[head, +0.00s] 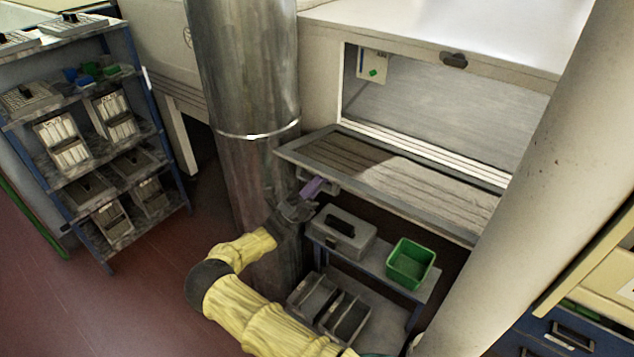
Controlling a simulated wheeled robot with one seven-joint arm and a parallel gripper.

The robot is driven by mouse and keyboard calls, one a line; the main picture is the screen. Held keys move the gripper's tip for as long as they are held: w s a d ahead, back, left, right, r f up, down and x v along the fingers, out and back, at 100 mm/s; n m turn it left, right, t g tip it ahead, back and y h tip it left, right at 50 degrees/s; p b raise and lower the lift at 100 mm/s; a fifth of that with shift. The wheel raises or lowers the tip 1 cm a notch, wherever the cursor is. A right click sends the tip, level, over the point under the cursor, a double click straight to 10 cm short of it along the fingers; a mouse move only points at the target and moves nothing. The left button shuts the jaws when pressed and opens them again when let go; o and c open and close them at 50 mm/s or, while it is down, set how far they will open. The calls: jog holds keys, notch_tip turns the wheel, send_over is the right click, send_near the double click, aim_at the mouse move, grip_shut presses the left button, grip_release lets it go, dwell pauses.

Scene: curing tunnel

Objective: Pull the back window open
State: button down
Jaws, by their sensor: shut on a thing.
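The back window (400,186) is a framed, slatted panel on the pale tunnel housing. It is swung down and lies out nearly level below the rectangular opening, with the inside of the tunnel showing behind it. My gripper (314,186), with purple fingers, is at the left part of the window's front edge, just under the frame. It is shut on the window's handle (330,186), a small grey piece that is partly hidden by the fingers and the edge. My yellow-sleeved arm reaches up to it from below.
A thick metal pipe (247,90) stands close left of my gripper. A pale column (530,180) rises at right. Under the window, a low shelf holds a grey toolbox (341,234) and a green bin (409,262). A loaded rack (82,150) stands far left.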

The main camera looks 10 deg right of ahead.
jog(key=c, duration=1.3)
grip_release()
jog(key=b+v, duration=0.5)
jog(key=v, duration=1.2)
jog(key=shift+a+f, duration=0.15)
jog(key=shift+f, duration=0.05)
jog(key=shift+a, duration=0.1)
